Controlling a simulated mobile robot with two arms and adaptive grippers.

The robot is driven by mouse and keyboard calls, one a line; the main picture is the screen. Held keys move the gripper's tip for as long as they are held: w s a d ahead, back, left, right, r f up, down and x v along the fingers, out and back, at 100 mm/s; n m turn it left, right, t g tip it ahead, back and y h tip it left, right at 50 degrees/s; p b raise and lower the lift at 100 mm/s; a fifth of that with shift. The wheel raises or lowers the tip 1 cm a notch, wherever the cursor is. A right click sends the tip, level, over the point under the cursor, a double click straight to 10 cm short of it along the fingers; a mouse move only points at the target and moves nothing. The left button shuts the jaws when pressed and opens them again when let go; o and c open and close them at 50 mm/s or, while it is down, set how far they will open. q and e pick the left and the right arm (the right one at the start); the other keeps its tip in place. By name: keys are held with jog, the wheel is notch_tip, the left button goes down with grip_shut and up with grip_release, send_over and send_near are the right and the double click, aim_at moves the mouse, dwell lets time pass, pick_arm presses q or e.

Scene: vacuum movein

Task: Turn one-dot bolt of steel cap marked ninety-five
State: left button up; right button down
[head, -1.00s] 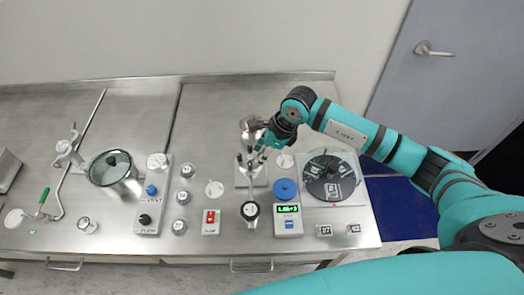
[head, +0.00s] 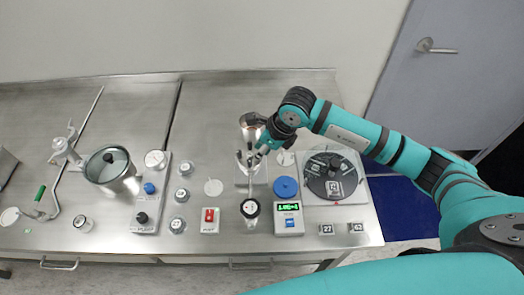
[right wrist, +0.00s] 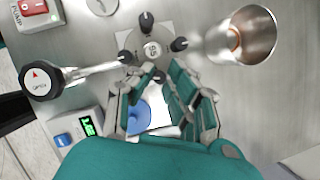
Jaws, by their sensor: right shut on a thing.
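The round steel cap (right wrist: 152,49) sits on a square plate in the right wrist view. Its small label seems to carry a two-digit number, too small to read surely. Several dark-knobbed bolts stand around it: one above (right wrist: 146,21), one to the right (right wrist: 180,44), one to the left (right wrist: 125,57). My right gripper (right wrist: 151,74) is shut on the bolt (right wrist: 160,77) below the cap, largely hidden by the fingers. Dot marks on the bolts are too small to tell. In the head view my right gripper (head: 255,158) is over the cap's plate. My left gripper is out of view.
A steel cup (right wrist: 243,36) stands close right of the cap in the right wrist view. Bare steel lies behind.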

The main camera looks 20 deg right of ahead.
jog(key=shift+m+t+h+b, duration=0.55)
jog(key=shift+m+b, duration=0.65)
jog(key=shift+m, duration=0.7)
jog(key=shift+r, duration=0.1)
jog(key=c, duration=1.3)
grip_release()
jog(key=shift+v, duration=4)
jog(key=shift+a, duration=0.1)
